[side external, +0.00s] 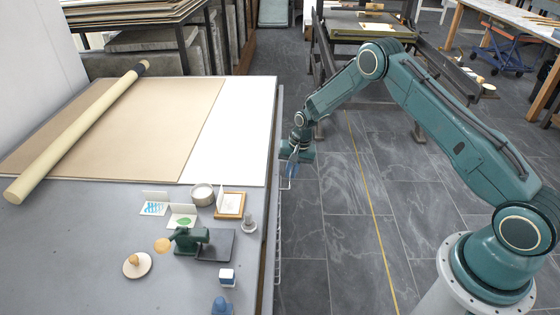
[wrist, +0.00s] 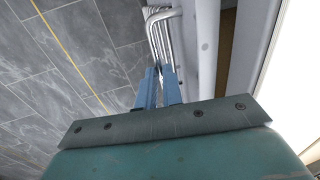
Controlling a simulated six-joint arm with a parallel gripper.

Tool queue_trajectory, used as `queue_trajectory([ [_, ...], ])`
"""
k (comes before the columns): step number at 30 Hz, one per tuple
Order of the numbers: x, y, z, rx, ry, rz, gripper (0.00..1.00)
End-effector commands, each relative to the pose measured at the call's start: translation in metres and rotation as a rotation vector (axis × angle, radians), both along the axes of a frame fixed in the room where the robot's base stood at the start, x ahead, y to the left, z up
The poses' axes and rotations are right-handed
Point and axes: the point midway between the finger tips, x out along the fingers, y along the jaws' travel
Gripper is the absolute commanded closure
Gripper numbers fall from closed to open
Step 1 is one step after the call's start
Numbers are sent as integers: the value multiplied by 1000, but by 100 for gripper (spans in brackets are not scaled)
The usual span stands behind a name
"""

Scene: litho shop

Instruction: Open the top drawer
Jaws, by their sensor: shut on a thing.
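The drawer cabinet stands on the left in the side external view, its top a wide grey worktop (side external: 100,255). Its front, with several stacked metal handles, faces my arm and shows only as a thin edge there. In the wrist view the pale drawer front (wrist: 207,45) and the bar handles (wrist: 164,14) run down the picture. My gripper (side external: 291,170) is at the front edge, and its blue fingers (wrist: 160,75) are shut on the uppermost handle. A brown strip (wrist: 226,45) shows between front and worktop; I cannot tell how far the drawer stands out.
The worktop holds a long cardboard tube (side external: 80,130), brown board (side external: 130,125), white paper (side external: 243,130), a green hand press (side external: 190,240) and small items. The tiled floor (side external: 345,220) before the cabinet is clear. A press table (side external: 365,30) stands behind my arm.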

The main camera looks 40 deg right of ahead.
Motion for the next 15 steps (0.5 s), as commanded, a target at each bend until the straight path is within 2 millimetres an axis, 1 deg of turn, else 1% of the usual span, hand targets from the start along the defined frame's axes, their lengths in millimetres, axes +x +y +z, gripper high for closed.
queue_trajectory([
  [1,-8,-9,0,-1,5,-7,100],
  [8,-43,-44,1,0,5,-7,100],
  [15,-87,-88,1,0,5,-8,100],
])
